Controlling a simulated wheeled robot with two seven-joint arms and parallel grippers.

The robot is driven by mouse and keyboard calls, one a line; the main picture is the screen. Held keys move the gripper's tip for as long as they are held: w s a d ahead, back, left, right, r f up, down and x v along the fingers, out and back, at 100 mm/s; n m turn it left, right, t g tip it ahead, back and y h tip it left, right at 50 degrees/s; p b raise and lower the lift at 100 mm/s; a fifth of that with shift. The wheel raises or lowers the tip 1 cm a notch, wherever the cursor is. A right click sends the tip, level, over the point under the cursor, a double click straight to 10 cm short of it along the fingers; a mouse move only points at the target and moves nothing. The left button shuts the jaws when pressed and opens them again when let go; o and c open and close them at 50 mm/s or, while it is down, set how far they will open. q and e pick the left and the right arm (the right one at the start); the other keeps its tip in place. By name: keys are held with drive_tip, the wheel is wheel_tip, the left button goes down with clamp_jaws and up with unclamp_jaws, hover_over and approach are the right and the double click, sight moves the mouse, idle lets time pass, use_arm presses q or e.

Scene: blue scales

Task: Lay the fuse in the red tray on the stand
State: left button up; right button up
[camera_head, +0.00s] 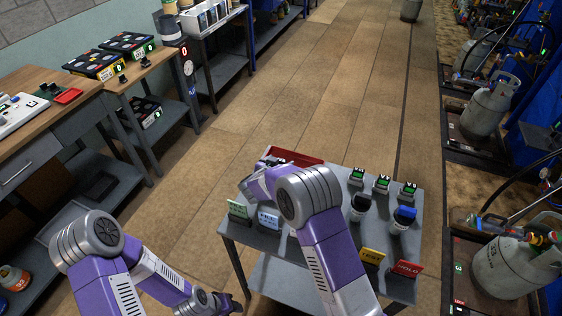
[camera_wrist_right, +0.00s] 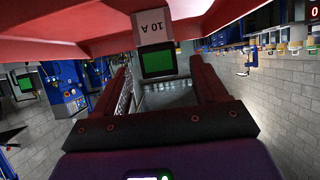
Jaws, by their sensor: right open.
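The red tray (camera_head: 296,158) lies at the far left end of the grey stand (camera_head: 330,170), partly hidden by my right arm. My right gripper (camera_head: 257,172) is at the tray, its fingers mostly hidden in the head view. In the right wrist view the open fingers of my right gripper (camera_wrist_right: 163,78) are apart, with a white fuse (camera_wrist_right: 155,27) marked 10 A, with a green-faced black end, between or just beyond their tips. The tray's red wall (camera_wrist_right: 80,40) is close around it. Whether the fuse touches the tray floor cannot be told. My left gripper (camera_head: 222,302) is low, left of the stand.
On the stand are several green-topped blocks (camera_head: 381,184), blue-topped ones (camera_head: 403,217), and upright cards, green (camera_head: 238,210), light blue, yellow (camera_head: 371,261) and red (camera_head: 406,269). A wooden bench (camera_head: 75,90) is at left, gas cylinders (camera_head: 510,265) at right. The floor between is clear.

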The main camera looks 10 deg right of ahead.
drive_tip(key=shift+p+v, duration=0.35)
drive_tip(key=shift+v, duration=2.45)
drive_tip(key=shift+w, duration=0.1)
